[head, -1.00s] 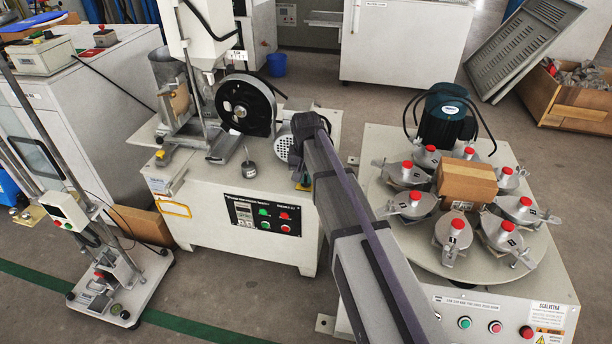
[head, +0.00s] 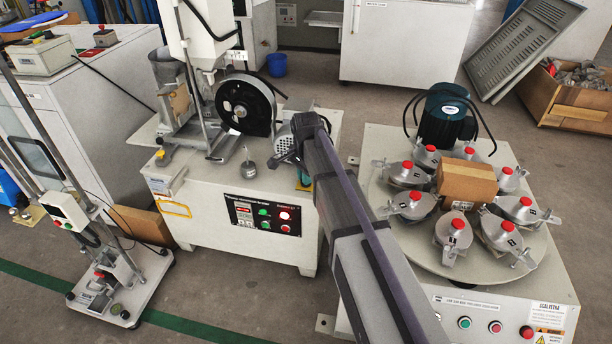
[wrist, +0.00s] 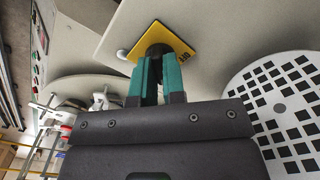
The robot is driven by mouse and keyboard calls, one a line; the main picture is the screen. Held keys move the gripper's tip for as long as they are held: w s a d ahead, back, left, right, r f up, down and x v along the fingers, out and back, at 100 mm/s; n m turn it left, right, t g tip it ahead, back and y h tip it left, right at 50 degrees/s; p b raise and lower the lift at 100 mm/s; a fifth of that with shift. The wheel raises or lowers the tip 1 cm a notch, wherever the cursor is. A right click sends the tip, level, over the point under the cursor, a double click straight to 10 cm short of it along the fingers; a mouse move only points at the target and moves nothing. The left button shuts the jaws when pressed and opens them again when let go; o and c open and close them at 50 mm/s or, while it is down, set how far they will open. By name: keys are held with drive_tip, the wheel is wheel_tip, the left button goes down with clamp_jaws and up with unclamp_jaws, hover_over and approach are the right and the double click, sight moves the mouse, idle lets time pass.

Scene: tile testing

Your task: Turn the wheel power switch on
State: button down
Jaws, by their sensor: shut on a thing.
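The wheel machine (head: 245,195) is a white cabinet with a black wheel (head: 246,108) on top and a front panel (head: 263,216) with green and red buttons. In the wrist view, its power switch is a dark knob (wrist: 154,51) on a yellow plate (wrist: 181,40) on the cabinet's side. My gripper (wrist: 160,62) has teal fingers shut on the knob, which they mostly hide. In the head view my gripper (head: 303,180) is at the cabinet's right side, partly hidden by my arm. A red light on the panel looks brightly lit.
A machine with a round turntable (head: 440,262) carrying several red-knobbed clamps stands close on the right. A perforated disc-shaped cover (wrist: 290,110) is right of my gripper in the wrist view.

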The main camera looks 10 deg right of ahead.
drive_tip(key=shift+m, duration=0.5)
drive_tip(key=c, duration=1.2)
unclamp_jaws()
wheel_tip(320, 180, up, 11)
drive_tip(key=p, duration=1.1)
drive_tip(key=shift+f, duration=0.15)
